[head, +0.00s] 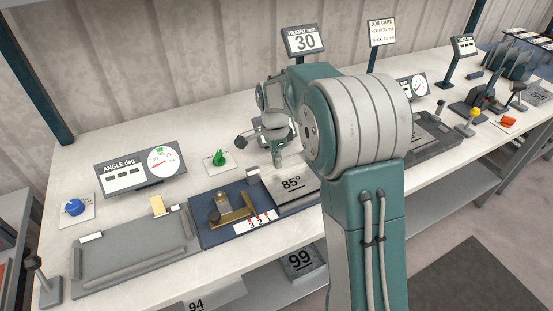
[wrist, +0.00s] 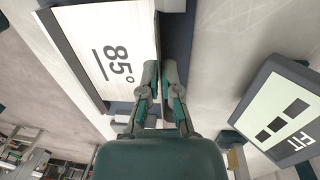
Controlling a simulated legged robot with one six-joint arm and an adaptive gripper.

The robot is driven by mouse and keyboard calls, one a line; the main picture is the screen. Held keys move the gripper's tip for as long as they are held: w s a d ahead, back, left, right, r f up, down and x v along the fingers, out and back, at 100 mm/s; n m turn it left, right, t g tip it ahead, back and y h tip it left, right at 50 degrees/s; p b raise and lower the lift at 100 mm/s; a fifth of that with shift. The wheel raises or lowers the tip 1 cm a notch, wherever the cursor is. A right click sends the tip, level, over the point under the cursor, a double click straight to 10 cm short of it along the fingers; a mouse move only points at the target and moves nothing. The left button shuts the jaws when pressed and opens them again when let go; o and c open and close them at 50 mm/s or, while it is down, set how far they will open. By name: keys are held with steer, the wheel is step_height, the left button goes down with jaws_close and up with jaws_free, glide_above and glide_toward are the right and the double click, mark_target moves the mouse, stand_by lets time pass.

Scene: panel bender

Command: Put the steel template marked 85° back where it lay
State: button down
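The steel template marked 85° (head: 291,184) is a pale plate with black lettering and a dark front edge, at the middle of the bench. It also shows in the wrist view (wrist: 110,40). My gripper (head: 278,163) is at its back edge. In the wrist view my gripper (wrist: 158,72) has its two fingers close together, one on each side of that edge, and looks shut on it. Whether the template touches the surface under it is hard to tell. My arm hides its right end in the head view.
Left of the template is a blue mat (head: 208,238) with a brass angle piece (head: 237,216) and a numbered strip (head: 256,222). A grey tray (head: 135,268) lies further left. An angle display (head: 140,168) and a green knob (head: 219,159) stand behind.

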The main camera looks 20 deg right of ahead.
steer(key=shift+f, duration=0.6)
stand_by(0.3)
steer(key=c, duration=0.7)
jaws_free()
steer(key=r, duration=0.8)
steer(key=w+r, duration=0.1)
steer(key=r, duration=0.2)
steer(key=shift+w+a+r, duration=0.1)
steer(key=shift+a+r, duration=0.05)
steer(key=shift+r, duration=0.25)
